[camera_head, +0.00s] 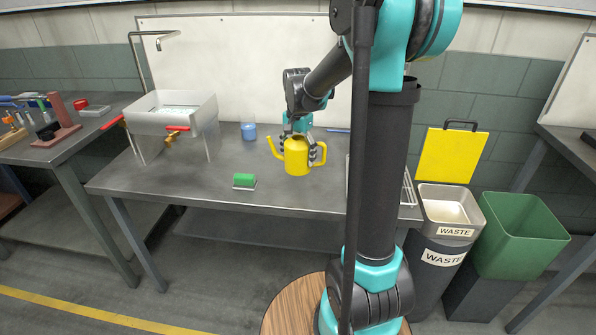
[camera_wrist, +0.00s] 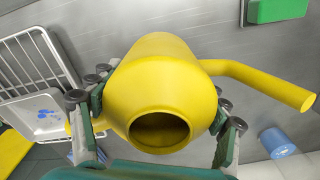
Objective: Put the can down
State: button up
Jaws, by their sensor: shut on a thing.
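The yellow can (camera_head: 297,158), with a spout to the left and a handle to the right, is upright at the grey metal table (camera_head: 215,192). It also shows in the wrist view (camera_wrist: 160,90), seen from above with its round opening. My gripper (camera_head: 303,150) is shut on the can, with fingers on both sides of its body. The wrist view shows the fingers (camera_wrist: 158,125) on either side too. I cannot tell whether the can's base touches the table.
A green sponge (camera_head: 244,180) lies near the table's front edge. A blue cup (camera_head: 249,131) stands behind, left of the can. A sink basin (camera_head: 172,112) is at the left. A wire rack (camera_wrist: 38,62) is on the other side. Bare tabletop lies between sponge and can.

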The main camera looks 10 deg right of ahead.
aim_at(298, 171)
jog(key=shift+f, duration=3.05)
jog(key=shift+f, duration=0.1)
jog(key=o, duration=1.2)
jog(key=shift+o, duration=0.2)
